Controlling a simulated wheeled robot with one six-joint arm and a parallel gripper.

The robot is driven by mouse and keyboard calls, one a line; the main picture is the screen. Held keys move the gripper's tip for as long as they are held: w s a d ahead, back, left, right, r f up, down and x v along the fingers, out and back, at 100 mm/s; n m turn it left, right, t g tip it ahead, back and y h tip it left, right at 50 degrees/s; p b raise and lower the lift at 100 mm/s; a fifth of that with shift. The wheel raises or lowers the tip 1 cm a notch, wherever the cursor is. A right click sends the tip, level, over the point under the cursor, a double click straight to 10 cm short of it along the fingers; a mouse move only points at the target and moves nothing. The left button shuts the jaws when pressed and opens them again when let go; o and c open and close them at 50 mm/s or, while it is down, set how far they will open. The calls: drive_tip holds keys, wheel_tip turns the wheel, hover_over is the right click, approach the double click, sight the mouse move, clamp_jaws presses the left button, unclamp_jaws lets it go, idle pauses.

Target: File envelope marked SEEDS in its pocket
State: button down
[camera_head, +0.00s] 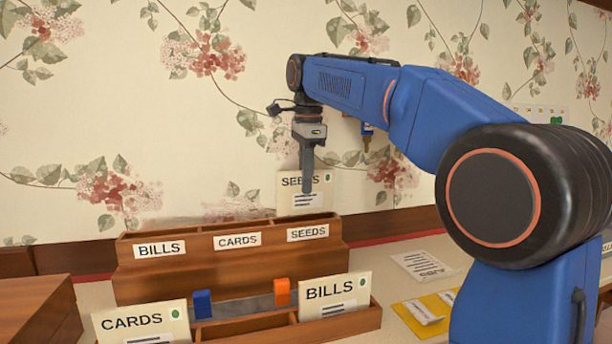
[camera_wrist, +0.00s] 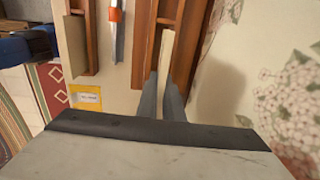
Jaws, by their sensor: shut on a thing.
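The cream envelope marked SEEDS (camera_head: 296,204) stands upright above the right end of the wooden rack's back row, over the pocket labelled SEEDS (camera_head: 308,233). My gripper (camera_head: 307,188) points down and is shut on the envelope's upper part, covering some of its lettering. The envelope's lower edge is hidden by the rack front, so I cannot tell how deep it sits. In the wrist view my two fingers (camera_wrist: 163,98) are close together, and the envelope shows as a thin pale strip (camera_wrist: 163,48) between the rack's wooden walls.
Pockets labelled BILLS (camera_head: 159,249) and CARDS (camera_head: 237,240) lie left of SEEDS. Papers (camera_head: 424,265) lie right. The wallpapered wall is close behind.

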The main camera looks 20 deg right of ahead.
sight(306, 197)
drive_tip(key=shift+f, duration=0.2)
idle(0.4)
drive_tip(key=shift+f, duration=2.5)
drive_tip(key=c, duration=1.8)
unclamp_jaws()
drive_tip(key=shift+c, duration=0.2)
wheel_tip(306, 197, up, 17)
drive_tip(key=s, duration=0.1)
drive_tip(key=shift+s, duration=0.4)
drive_tip(key=shift+s+r, duration=0.1)
